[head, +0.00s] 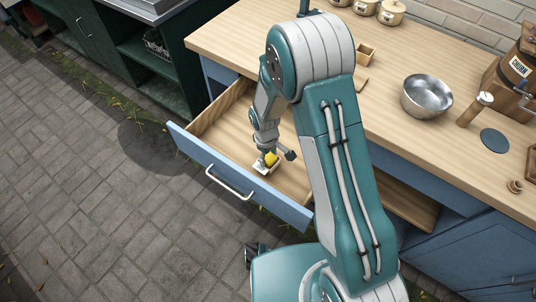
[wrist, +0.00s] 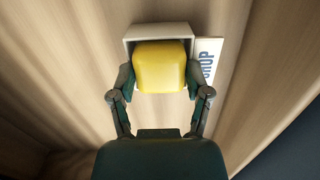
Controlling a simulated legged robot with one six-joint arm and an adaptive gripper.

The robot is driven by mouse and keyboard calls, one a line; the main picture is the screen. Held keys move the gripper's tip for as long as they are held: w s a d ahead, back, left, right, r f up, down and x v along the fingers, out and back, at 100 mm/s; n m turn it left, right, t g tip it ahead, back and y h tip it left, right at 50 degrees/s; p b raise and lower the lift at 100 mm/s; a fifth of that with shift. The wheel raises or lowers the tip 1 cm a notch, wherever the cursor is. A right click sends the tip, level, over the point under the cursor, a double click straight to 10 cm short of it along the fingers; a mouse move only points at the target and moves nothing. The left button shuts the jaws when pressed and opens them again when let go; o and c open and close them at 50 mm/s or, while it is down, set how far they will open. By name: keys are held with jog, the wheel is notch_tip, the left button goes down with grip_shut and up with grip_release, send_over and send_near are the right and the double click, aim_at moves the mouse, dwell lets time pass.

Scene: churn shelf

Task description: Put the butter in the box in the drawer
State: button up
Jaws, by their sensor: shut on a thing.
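The yellow butter (wrist: 160,66) is between the fingers of my gripper (wrist: 160,84), which is shut on it. In the wrist view the butter is over the open white box (wrist: 186,29), within or just above its walls; I cannot tell how deep it sits. The box is in the open drawer (head: 225,137). In the head view my gripper (head: 274,158) is low inside the drawer, and the butter (head: 271,158) shows as a small yellow patch beside the white box (head: 262,168).
A white label with blue letters (wrist: 208,60) lies beside the box. The drawer's blue front with a handle (head: 228,184) is pulled out from the wooden counter (head: 420,135). On the counter are a metal bowl (head: 427,96), a small wooden box (head: 365,54) and several cream pots (head: 391,12).

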dwell(0.4)
jog(key=o, duration=1.2)
jog(key=c, duration=0.3)
jog(key=shift+c, duration=0.2)
jog(key=shift+r, duration=0.1)
jog(key=shift+w+a+r, duration=0.1)
jog(key=shift+a+r, duration=0.05)
jog(key=shift+r, duration=2)
jog(key=shift+w+a+r, duration=0.1)
jog(key=shift+r, duration=2)
